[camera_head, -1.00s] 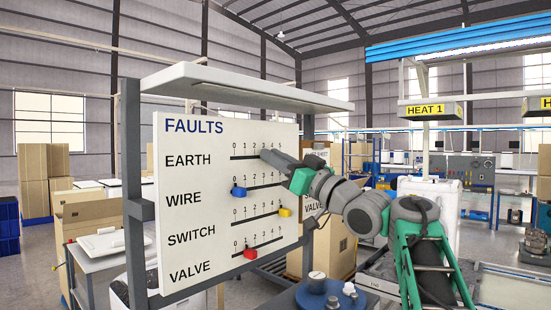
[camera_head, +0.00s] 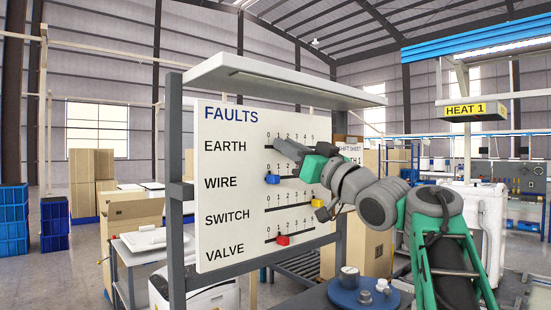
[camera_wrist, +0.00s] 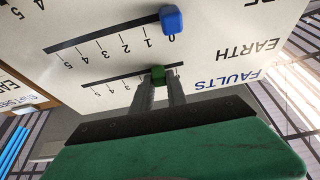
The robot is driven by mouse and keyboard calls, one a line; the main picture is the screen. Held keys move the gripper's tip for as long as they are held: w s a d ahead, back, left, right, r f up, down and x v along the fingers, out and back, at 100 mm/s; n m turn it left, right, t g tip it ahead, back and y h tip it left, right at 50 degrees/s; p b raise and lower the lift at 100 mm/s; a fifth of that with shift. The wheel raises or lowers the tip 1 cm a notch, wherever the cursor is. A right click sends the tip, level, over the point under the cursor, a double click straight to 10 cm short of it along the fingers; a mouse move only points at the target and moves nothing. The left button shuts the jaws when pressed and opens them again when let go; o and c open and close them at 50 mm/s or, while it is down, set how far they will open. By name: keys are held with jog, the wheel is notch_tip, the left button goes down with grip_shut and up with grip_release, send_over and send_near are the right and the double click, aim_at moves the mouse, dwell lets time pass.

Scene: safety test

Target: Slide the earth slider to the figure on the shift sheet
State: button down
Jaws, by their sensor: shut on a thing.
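The faults board (camera_head: 222,235) is white, with slider rows for earth, wire, switch and valve. My gripper (camera_head: 280,147) is at the earth row. In the wrist view, upside down, its jaws (camera_wrist: 159,86) are shut on the green earth slider (camera_wrist: 158,73). The slider looks to be near 1; the jaws hide the low figures, while 3, 4 and 5 show. The shift sheet (camera_head: 351,149) is behind my arm, mostly hidden; its top earth line seems to end in 1.
The blue wire slider (camera_head: 272,179) sits at 0, close to my gripper. The yellow switch slider (camera_head: 317,203) and red valve slider (camera_head: 283,240) are lower. A shelf (camera_head: 280,85) overhangs the board. A round blue fixture (camera_head: 358,294) stands below my arm.

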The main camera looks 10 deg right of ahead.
jog(key=shift+w+d, duration=0.1)
jog(key=shift+d, duration=0.1)
jog(key=c, duration=1.3)
grip_release()
jog(key=shift+a, duration=0.1)
jog(key=b+v, duration=0.3)
jog(key=v, duration=0.5)
